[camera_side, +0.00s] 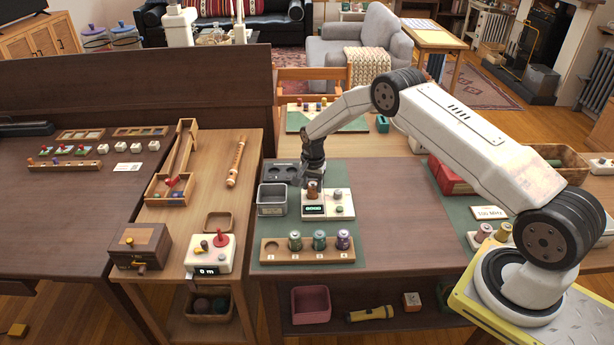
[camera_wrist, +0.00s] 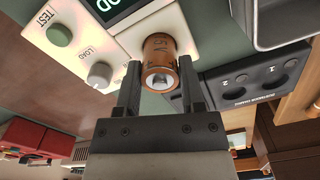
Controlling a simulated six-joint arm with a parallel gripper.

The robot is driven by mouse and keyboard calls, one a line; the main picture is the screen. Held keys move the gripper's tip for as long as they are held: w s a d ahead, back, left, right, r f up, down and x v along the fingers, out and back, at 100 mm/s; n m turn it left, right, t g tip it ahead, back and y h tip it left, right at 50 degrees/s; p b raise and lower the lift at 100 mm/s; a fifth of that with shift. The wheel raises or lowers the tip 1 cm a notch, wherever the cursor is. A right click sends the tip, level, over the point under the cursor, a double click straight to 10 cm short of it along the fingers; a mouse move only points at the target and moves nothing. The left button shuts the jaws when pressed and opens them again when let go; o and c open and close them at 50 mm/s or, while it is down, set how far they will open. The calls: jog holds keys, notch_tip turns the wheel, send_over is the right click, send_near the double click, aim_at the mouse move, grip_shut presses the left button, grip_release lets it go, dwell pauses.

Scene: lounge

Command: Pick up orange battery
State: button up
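The orange battery (camera_wrist: 160,52) stands upright in the white tester unit (camera_side: 343,203), seen end-on in the wrist view. In the side view the orange battery (camera_side: 312,191) shows just below my gripper (camera_side: 313,180). My gripper's two fingers (camera_wrist: 160,75) lie on either side of the battery in the wrist view, with no clear gap at its sides. The battery's lower end is hidden in the tester. The tester's display is lit, with the letters "OD" in sight in the wrist view, and it has TEST and LOAD knobs.
A wooden rack (camera_side: 307,258) with several batteries stands in front of the tester. A grey metal bin (camera_side: 272,209) is to the left. A dark charger tray (camera_side: 283,171) with round wells lies behind. The brown tabletop to the right is clear.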

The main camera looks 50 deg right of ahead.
grip_shut()
jog(key=shift+r, duration=0.2)
jog(key=shift+r, duration=0.5)
jog(key=s+a+r, duration=0.2)
jog(key=s+r, duration=0.9)
jog(key=s, duration=0.2)
jog(key=shift+s+a+r, duration=0.35)
jog(key=shift+w+a, duration=0.1)
dwell(0.3)
